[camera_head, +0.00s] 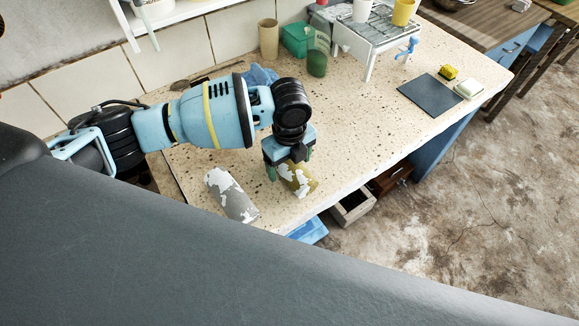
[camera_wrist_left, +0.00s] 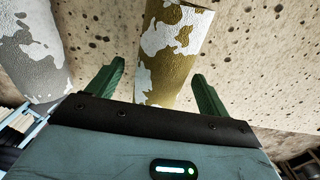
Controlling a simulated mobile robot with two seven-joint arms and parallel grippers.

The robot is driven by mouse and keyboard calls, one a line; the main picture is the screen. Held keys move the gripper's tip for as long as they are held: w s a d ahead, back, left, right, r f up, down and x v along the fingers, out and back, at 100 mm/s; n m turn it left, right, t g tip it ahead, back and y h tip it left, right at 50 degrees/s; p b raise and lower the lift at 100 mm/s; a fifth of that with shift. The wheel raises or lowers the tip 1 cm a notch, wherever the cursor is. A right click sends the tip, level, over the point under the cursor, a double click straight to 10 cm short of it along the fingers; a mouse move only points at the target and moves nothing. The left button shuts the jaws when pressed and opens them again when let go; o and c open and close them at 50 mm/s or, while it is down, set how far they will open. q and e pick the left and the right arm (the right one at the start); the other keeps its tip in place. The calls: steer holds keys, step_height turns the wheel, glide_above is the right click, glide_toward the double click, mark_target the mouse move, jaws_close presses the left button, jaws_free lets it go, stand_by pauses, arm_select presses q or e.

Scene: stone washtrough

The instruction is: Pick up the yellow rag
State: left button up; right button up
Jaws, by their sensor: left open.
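The yellow rag (camera_head: 300,179) is a mustard-yellow roll with white patches, lying near the front edge of the speckled stone counter (camera_head: 365,135). My left gripper (camera_head: 288,165) is above it, pointing down, and partly hides it in the head view. In the left wrist view the yellow rag (camera_wrist_left: 178,50) shows between the two spread green fingers of the left gripper (camera_wrist_left: 158,70). The fingers stand apart from it on both sides; how far below them it lies is hard to tell. My right gripper is not in view.
A grey roll with white patches (camera_head: 231,194) lies to the left of the yellow rag; it also shows in the left wrist view (camera_wrist_left: 33,48). A blue cloth (camera_head: 262,75) lies behind my arm. A rack (camera_head: 372,30), cups and a dark board (camera_head: 430,94) stand farther off. Mid-counter is clear.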

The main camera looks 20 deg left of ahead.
arm_select(q)
steer(key=shift+f, duration=0.55)
steer(key=c, duration=1.2)
steer(key=shift+o, duration=0.2)
steer(key=shift+r, duration=0.1)
